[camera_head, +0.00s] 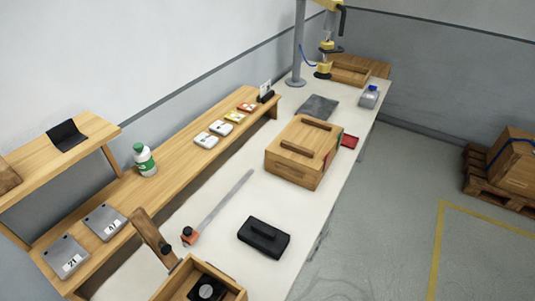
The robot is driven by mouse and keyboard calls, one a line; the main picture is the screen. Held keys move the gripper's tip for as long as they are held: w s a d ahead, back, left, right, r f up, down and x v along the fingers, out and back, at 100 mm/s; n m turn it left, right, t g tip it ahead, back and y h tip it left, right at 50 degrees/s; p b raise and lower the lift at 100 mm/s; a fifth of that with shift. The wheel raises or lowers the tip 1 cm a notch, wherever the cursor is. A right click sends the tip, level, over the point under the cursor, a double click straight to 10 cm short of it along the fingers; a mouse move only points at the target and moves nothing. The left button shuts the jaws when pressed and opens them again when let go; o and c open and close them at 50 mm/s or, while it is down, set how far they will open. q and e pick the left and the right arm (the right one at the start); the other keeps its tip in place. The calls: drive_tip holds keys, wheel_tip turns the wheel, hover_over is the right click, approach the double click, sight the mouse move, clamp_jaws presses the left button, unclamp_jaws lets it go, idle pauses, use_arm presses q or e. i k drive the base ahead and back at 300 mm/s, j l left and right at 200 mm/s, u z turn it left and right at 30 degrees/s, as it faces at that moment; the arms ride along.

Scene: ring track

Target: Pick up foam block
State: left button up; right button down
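I cannot tell for sure which thing is the foam block. A black block with a raised strip on top (264,237) lies on the pale bench (226,238), in front of the wooden box. A flat dark grey piece (318,107) lies farther back on the bench, behind the wooden box. Neither of my grippers shows in the head view, and nothing is seen touching either piece.
An open wooden box (236,290) is at the near edge. A straight metal bar (225,203) lies along the bench. A wooden shelf (180,168) runs along the wall.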

sight(263, 236)
drive_tip(key=i+l+u, duration=0.25)
drive_tip(key=u, duration=0.15)
drive_tip(key=i+l+u, duration=0.2)
drive_tip(key=l+u, duration=0.2)
drive_tip(key=i+l+u, duration=0.15)
drive_tip(key=l+u, duration=0.15)
drive_tip(key=u, duration=0.15)
drive_tip(key=i+l+u, duration=0.1)
drive_tip(key=l+u, duration=1.1)
drive_tip(key=l, duration=0.15)
drive_tip(key=k, duration=0.05)
